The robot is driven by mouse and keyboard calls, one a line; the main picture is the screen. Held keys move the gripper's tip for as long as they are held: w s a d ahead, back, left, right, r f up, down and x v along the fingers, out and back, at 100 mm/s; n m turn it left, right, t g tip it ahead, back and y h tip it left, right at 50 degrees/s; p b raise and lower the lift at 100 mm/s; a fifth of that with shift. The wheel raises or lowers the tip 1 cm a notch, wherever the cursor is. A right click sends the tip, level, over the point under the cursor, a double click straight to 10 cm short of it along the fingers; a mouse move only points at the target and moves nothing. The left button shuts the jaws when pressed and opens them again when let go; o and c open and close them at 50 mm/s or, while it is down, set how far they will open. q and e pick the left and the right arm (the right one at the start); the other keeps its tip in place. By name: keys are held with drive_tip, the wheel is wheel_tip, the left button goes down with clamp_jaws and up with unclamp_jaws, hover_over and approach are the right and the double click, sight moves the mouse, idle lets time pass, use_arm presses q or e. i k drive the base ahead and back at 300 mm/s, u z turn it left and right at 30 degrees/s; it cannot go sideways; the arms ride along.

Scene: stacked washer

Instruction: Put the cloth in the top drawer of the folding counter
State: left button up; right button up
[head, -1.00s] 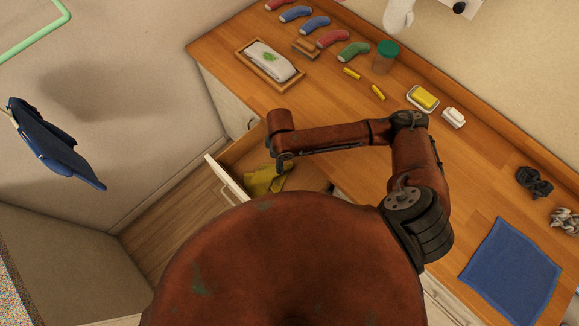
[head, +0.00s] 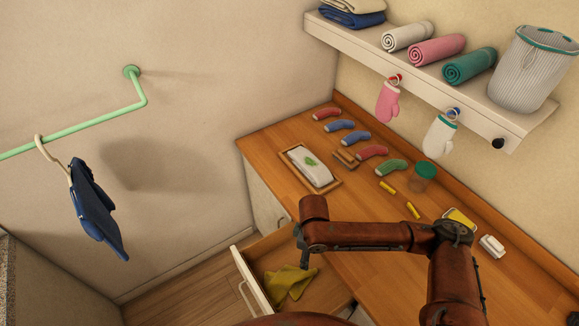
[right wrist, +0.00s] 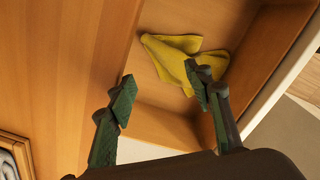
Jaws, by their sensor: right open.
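The yellow cloth (head: 290,283) lies crumpled inside the pulled-out drawer (head: 252,279) of the wooden counter (head: 375,275). In the right wrist view the cloth (right wrist: 170,55) rests on the drawer floor, apart from the drawer's front panel. My right gripper (right wrist: 160,82) is open with nothing between its fingers. It points down over the drawer, and one finger overlaps the cloth's lower edge in that view. In the head view my right arm reaches across the counter and hides part of the drawer. My left gripper is not in view.
A shelf (head: 420,75) hangs above. A blue garment (head: 95,210) hangs from a green rail (head: 75,134) at left.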

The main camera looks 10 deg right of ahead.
sight(324, 293)
drive_tip(key=k, duration=2)
